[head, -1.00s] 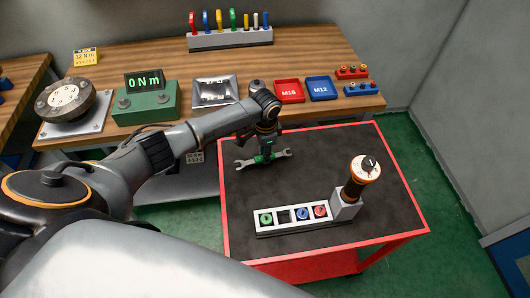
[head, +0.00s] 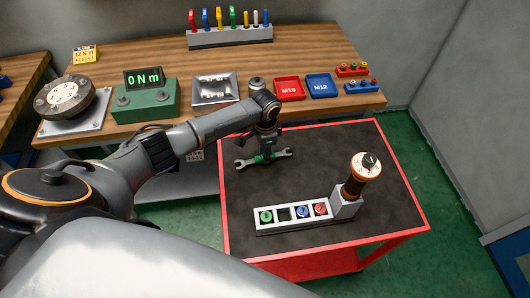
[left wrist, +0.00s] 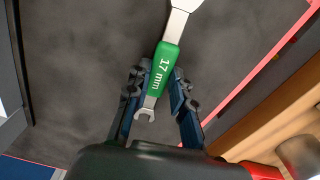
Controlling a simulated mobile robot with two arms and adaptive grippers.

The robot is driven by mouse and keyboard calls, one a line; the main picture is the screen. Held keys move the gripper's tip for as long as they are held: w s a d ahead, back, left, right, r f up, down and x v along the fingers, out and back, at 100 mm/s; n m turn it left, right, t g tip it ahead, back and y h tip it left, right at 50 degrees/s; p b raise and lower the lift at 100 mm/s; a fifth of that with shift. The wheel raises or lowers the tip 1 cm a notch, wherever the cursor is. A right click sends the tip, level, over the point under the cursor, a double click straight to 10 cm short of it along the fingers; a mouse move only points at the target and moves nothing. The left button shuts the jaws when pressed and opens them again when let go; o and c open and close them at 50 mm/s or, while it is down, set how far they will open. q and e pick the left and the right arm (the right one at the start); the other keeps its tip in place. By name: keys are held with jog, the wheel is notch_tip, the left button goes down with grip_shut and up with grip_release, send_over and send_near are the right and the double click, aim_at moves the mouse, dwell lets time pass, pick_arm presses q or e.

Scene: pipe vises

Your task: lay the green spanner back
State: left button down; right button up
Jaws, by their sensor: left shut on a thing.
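The green spanner (head: 263,159) has a green middle and grey open ends, and lies level over the dark mat of the red-edged cart (head: 330,255), near its back left corner. In the left wrist view the spanner (left wrist: 163,68) reads "17 mm". My left gripper (head: 264,147) reaches down from above and is shut on the green part, with one blue finger on each side in the left wrist view (left wrist: 158,85). I cannot tell whether the spanner touches the mat. My right gripper is not in view.
On the cart stand a white tray (head: 293,227) with round coloured pieces and a grey block with an orange-and-black dial tool (head: 362,175). The wooden bench (head: 300,60) behind holds a green "0 N m" display (head: 145,98), a red tray (head: 289,90) and a blue tray (head: 319,88). The cart's middle is clear.

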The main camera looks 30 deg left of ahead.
pick_arm(q)
jog(key=shift+f+b, duration=0.35)
jog(key=shift+f, duration=0.25)
dwell(1.1)
jog(key=c, duration=1.1)
grip_release()
jog(key=shift+f, duration=0.1)
jog(key=shift+r, duration=0.2)
notch_tip(320, 180, up, 12)
jog(key=shift+f, duration=0.15)
